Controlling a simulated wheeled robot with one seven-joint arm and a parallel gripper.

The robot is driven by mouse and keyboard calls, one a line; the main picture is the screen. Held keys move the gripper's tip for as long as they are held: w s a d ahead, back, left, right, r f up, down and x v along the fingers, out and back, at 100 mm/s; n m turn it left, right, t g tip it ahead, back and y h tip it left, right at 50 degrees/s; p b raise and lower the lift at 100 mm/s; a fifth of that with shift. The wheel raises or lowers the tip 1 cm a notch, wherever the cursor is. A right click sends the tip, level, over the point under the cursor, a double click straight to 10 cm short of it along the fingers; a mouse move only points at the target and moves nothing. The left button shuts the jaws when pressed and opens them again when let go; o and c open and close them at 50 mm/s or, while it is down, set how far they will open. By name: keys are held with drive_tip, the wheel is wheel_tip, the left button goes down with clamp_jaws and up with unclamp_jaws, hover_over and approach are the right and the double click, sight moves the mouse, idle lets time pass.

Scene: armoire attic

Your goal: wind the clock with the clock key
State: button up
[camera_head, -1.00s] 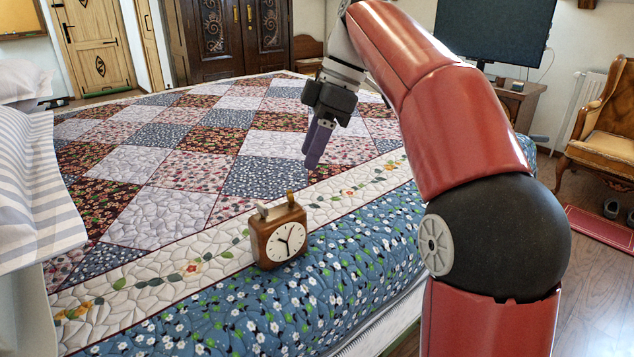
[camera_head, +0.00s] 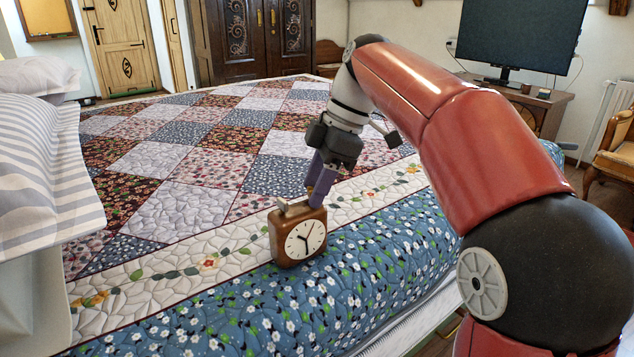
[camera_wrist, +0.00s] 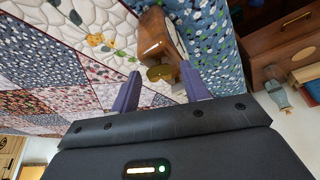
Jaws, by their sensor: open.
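A wooden clock (camera_head: 279,244) with a white face stands on the bed near its edge in the head view. A small pale metal part (camera_head: 284,206) sits on its top left. In the wrist view the clock (camera_wrist: 153,36) is just beyond the fingertips, and a brass, rounded piece that looks like the clock key (camera_wrist: 161,73) sits at its near end. My gripper (camera_head: 318,195) is at the clock's top right and hides the key there. In the wrist view my gripper (camera_wrist: 160,71) is open, with one finger on each side of the brass piece. Contact cannot be told.
The bed's patchwork quilt (camera_head: 190,160) spreads flat and clear behind the clock. A striped pillow (camera_head: 40,150) lies at the left. A monitor (camera_head: 520,35) stands on a desk at the back right. A dark wooden armoire (camera_head: 250,40) stands at the back.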

drive_tip(key=shift+c, duration=0.3)
drive_tip(key=c, duration=0.9)
drive_tip(key=shift+m, duration=0.3)
clamp_jaws()
drive_tip(key=m+t, duration=0.1)
drive_tip(key=m, duration=0.1)
drive_tip(key=shift+s+m, duration=0.15)
drive_tip(key=shift+m, duration=0.15)
drive_tip(key=m+t, duration=0.1)
drive_tip(key=m, duration=0.2)
drive_tip(key=shift+s+m+t+b, duration=0.15)
drive_tip(key=shift+m+t+b, duration=0.15)
drive_tip(key=shift+b, duration=0.05)
drive_tip(key=m, duration=0.1)
drive_tip(key=m+t+h, duration=0.1)
drive_tip(key=m, duration=0.1)
drive_tip(key=shift+s+a+r+m, duration=0.1)
drive_tip(key=shift+s+a+m, duration=0.05)
drive_tip(key=shift+m, duration=0.15)
drive_tip(key=shift+a+m+t+h+p, duration=0.1)
drive_tip(key=shift+m+t+h+p, duration=0.45)
drive_tip(key=shift+m, duration=1.25)
